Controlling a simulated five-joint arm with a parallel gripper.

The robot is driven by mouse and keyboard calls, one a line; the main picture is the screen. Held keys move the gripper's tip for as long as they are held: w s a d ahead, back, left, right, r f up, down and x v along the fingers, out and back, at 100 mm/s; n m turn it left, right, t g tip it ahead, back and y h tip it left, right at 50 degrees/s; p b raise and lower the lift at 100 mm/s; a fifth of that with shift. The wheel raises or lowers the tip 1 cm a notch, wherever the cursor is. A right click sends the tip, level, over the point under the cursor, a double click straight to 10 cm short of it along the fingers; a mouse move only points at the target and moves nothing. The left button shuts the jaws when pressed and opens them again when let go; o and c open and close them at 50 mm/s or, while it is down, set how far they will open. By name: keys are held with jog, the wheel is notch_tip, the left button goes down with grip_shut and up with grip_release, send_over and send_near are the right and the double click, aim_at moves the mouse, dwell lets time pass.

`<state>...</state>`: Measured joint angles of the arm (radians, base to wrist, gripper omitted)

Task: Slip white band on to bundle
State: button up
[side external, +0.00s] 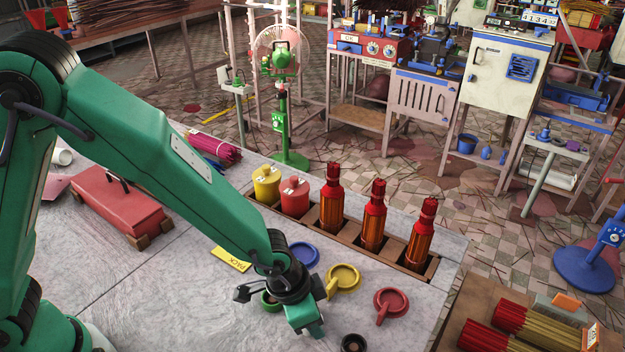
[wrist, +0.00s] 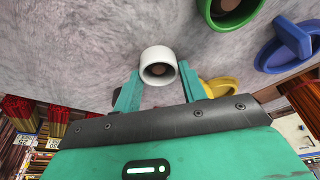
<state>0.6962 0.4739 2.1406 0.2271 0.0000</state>
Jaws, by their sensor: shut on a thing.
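A white band (wrist: 158,66), a short open ring with a dark hollow, sits between the two fingers of my gripper (wrist: 158,82) in the wrist view. My gripper is shut on it. In the side view my gripper (side external: 308,322) points down low over the grey table, and the band is hidden there. Red-ended bundles of pale sticks (side external: 541,335) lie in a wooden tray at the lower right, apart from my gripper. A pink-red bundle (side external: 212,148) lies at the table's back left. I cannot tell which bundle the task means.
Blue (side external: 303,254), yellow (side external: 343,278), red (side external: 391,303) and green (side external: 270,301) ring-shaped pieces with handles lie around my gripper. A wooden rack (side external: 437,268) holds red and orange bottle-like pieces behind them. A red box (side external: 115,205) stands at the left.

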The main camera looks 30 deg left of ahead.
jog(key=shift+r, duration=0.2)
jog(key=shift+r, duration=2.3)
jog(key=shift+r, duration=0.1)
jog(key=shift+r, duration=0.6)
notch_tip(320, 180, up, 19)
jog(key=n+y, duration=0.1)
jog(key=n, duration=0.4)
send_over(334, 164)
jog(key=shift+t, duration=0.3)
jog(key=shift+f, duration=2.5)
jog(key=shift+f, duration=0.2)
